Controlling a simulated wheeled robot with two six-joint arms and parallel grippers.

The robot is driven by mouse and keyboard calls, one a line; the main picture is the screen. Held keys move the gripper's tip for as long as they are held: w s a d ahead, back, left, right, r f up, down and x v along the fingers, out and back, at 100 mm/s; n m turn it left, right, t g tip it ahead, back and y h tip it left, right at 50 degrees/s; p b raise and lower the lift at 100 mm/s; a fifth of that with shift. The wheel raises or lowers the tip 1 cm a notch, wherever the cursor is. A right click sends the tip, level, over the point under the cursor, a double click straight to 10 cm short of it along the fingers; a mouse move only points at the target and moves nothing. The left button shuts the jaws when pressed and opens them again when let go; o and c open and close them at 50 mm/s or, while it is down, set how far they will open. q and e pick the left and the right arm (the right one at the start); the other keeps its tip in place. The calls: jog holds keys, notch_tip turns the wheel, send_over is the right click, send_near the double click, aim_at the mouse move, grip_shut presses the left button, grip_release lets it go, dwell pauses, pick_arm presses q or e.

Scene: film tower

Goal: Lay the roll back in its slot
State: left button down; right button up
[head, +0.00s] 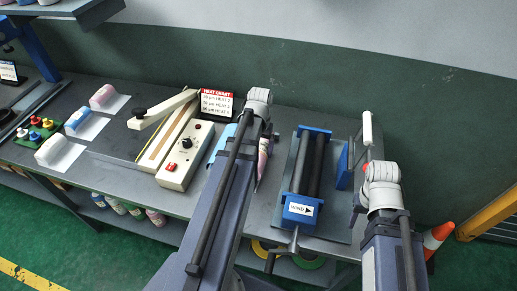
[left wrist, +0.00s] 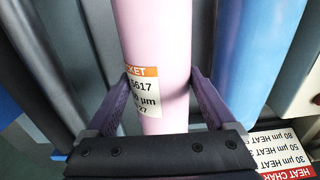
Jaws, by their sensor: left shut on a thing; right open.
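A pink roll (left wrist: 152,55) with an orange and white label stands out in the left wrist view. My left gripper (left wrist: 160,95) is shut on it, one finger on each side. In the head view the same roll (head: 264,162) is mostly hidden behind my left arm, above the bench between a light blue item and the winder. My right gripper (head: 357,203) is open and empty beside the winder's right side, partly hidden by its wrist. I cannot make out which slot belongs to the roll.
The blue winder (head: 300,209) with dark rollers stands on the bench (head: 262,213). A light blue item (head: 220,142), the heat sealer (head: 185,155) and a heat chart (head: 216,103) are to the left. Several items lie further left. An orange cone (head: 438,235) stands at right.

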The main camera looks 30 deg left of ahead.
pick_arm(q)
jog(key=shift+f+b, duration=1.15)
jog(key=shift+b, duration=0.05)
pick_arm(e)
jog(key=shift+f, duration=1.2)
pick_arm(q)
grip_release()
jog(key=shift+r, duration=0.15)
pick_arm(e)
jog(key=shift+r, duration=0.15)
pick_arm(q)
notch_tip(320, 180, up, 8)
jog(key=p, duration=0.8)
jog(key=shift+d+f, duration=0.1)
jog(key=shift+f, duration=0.1)
pick_arm(e)
notch_tip(320, 180, up, 8)
jog(key=shift+f, duration=0.2)
